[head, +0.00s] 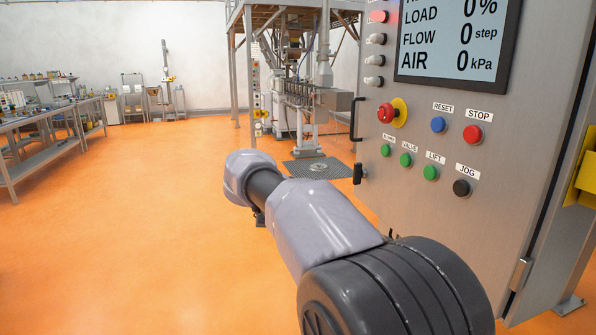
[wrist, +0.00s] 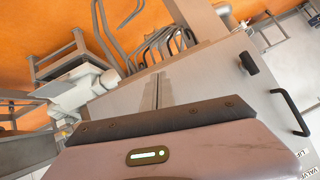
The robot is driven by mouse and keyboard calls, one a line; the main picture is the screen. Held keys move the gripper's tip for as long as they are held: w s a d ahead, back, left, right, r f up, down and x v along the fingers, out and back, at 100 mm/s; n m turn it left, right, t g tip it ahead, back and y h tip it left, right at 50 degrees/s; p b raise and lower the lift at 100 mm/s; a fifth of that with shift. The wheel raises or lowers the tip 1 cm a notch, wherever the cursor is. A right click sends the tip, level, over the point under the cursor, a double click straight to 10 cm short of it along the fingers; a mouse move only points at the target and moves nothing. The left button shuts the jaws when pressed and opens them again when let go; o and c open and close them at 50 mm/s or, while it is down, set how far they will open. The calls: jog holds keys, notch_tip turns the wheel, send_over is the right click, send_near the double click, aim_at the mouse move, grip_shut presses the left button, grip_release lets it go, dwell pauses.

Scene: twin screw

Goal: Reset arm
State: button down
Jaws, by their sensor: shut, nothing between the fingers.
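My arm (head: 325,222) reaches forward from the bottom right of the head view, bent at its grey links, in front of the steel control cabinet (head: 470,215). Its far end (head: 250,178) is left of the cabinet, over open floor. My gripper (wrist: 156,82) shows in the wrist view as two thin fingers side by side beyond the dark bar. It is shut and empty. In the head view its fingers are hidden or too small to make out. The wrist view looks tilted, with the cabinet's grey side and handle at the right.
The cabinet carries a display (head: 455,38), a red emergency knob (head: 386,113), a blue RESET button (head: 438,125), a red STOP button (head: 473,134) and several others. A black door handle (head: 354,118) sticks out. Machinery (head: 292,90) stands behind. Orange floor (head: 130,220) is clear at left, beside workbenches (head: 45,150).

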jog(key=s+d+f+n+g+y, duration=0.1)
jog(key=s+d+n+y, duration=0.2)
jog(key=s, duration=0.6)
jog(key=s+d+f+n+y, duration=0.2)
jog(key=s+n+y, duration=0.15)
jog(key=s, duration=0.55)
jog(key=s+a+f+n+t+y, duration=0.1)
jog(key=s+a+f+n+y, duration=0.1)
jog(key=s, duration=0.5)
jog(key=s+a+f+n+y, duration=0.2)
jog(key=s+f, duration=0.3)
jog(key=s, duration=0.3)
jog(key=shift+a+n+t+y, duration=0.25)
jog(key=shift+n+t+y, duration=0.2)
jog(key=shift+y, duration=0.1)
